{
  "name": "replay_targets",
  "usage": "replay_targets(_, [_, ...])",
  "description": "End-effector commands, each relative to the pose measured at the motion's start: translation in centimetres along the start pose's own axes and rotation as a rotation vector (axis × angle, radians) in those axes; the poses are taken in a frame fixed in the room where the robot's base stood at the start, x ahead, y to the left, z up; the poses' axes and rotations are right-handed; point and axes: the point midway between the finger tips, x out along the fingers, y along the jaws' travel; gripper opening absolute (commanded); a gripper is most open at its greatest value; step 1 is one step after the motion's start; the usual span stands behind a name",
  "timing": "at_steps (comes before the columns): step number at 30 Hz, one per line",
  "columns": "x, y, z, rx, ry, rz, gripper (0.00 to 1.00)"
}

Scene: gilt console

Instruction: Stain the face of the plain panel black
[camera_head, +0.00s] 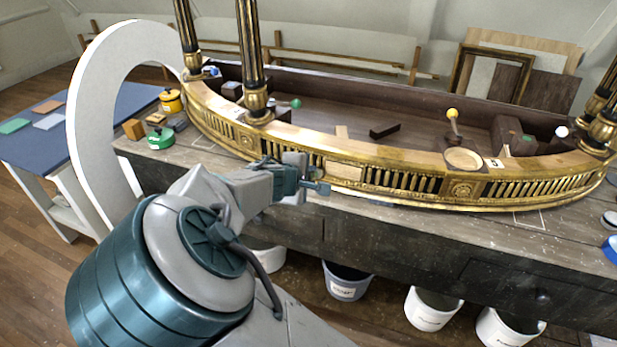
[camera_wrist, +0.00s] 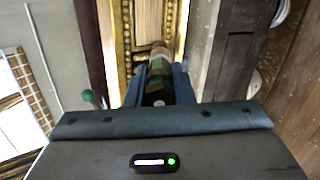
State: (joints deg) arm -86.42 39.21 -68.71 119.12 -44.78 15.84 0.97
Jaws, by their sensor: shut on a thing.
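The plain panel (camera_head: 345,172) is a bare pale wood rectangle in the gilt front band of the curved console rail (camera_head: 400,181). Its visible face is pale. My gripper (camera_head: 318,188) is just left of the panel, in front of the rail. In the wrist view my gripper (camera_wrist: 158,88) is shut on a short tool (camera_wrist: 158,72) with green, brown and dark bands. The tool's far end points toward the gilt band; whether it touches anything is unclear. A pale strip beyond the tip may be the panel. In the head view the tool is mostly hidden by my gripper.
The rail lies on a worn workbench (camera_head: 190,158). Labelled buckets (camera_head: 347,282) stand below. A green-knobbed stick (camera_head: 295,103) rises behind the rail.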

Motion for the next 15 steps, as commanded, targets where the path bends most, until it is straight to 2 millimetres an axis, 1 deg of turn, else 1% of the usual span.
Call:
replay_targets(7, [0.2,0.0,0.3,0.001,0.0,0.0,0.0])
replay_targets(15, [0.4,-0.4,2.6,0.001,-0.001,0.0,0.0])
